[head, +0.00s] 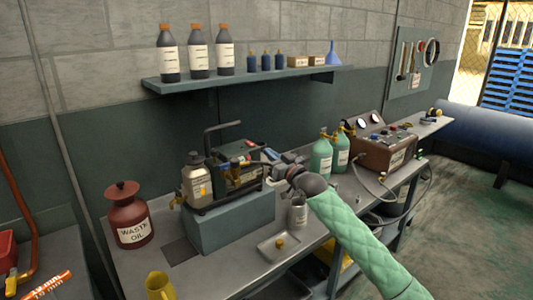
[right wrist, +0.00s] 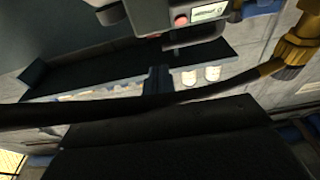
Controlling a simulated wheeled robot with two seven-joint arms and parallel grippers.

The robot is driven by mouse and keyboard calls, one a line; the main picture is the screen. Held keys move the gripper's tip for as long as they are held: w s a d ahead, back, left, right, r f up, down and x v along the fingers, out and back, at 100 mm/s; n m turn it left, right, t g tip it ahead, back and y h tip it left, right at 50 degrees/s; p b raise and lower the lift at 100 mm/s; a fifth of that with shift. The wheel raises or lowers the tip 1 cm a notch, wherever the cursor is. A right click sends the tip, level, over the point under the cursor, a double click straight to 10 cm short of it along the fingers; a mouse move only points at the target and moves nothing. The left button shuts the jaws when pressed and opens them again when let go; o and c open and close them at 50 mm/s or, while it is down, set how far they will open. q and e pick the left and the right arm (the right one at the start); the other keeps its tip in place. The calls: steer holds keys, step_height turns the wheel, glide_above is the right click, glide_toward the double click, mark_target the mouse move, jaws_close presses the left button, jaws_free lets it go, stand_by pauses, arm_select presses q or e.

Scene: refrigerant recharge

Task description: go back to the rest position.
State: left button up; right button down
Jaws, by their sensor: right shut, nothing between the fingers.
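My right arm, in a pale green sleeve, comes in from the lower right in the head view. Its gripper (head: 270,155) is shut and empty, at the right side of the machine (head: 238,163) on the blue-grey block (head: 232,222). I cannot tell whether it touches the machine. In the right wrist view, a grey body with a red button and small display (right wrist: 208,12) is close at the top, and a dark hose (right wrist: 215,92) crosses the picture. My left gripper is not in view.
A silver can (head: 299,212) and a small tray (head: 262,246) stand close below the right gripper. Two green bottles (head: 321,158) and a brown gauge box (head: 385,152) are to its right. A waste oil can (head: 128,215) stands left. A shelf (head: 240,80) hangs above.

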steer(key=shift+s+d+f, duration=0.15)
stand_by(0.3)
